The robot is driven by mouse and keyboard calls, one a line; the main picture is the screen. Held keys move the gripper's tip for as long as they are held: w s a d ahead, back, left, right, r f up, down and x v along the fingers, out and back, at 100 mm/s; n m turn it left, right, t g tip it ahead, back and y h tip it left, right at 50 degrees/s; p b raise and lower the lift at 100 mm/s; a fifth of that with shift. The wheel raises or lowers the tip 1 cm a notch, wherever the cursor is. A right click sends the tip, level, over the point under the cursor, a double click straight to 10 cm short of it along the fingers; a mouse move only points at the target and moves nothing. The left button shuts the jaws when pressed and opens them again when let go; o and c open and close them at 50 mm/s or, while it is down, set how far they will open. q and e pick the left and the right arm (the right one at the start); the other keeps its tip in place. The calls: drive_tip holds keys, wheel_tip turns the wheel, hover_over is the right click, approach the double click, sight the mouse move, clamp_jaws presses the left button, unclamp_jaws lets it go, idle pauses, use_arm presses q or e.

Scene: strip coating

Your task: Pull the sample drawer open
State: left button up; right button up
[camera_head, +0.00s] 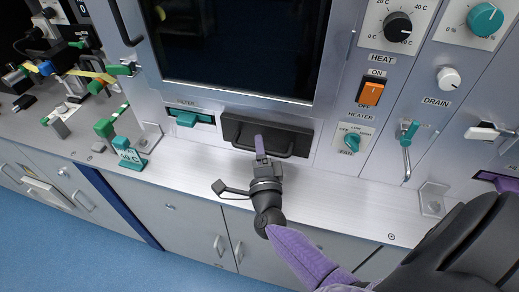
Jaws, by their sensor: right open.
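The sample drawer (297,135) is a dark grey front with a dark bar handle, set low in the silver cabinet under the dark window. It looks shut against the cabinet face. My right gripper (259,145) reaches up to it from below, with a purple finger in front of the drawer's middle, at the handle. The gripper is open; the second finger is hard to make out. I cannot tell whether a finger touches the handle or is behind it. My left gripper is not in view.
A teal-handled filter slot (187,118) is left of the drawer. A teal 10 °C block (130,154) stands on the silver ledge (340,206). Heat, fan and drain controls, including an orange switch (371,92), are at right. The ledge in front of the drawer is mostly clear.

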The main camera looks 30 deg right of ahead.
clamp_jaws()
idle(1.4)
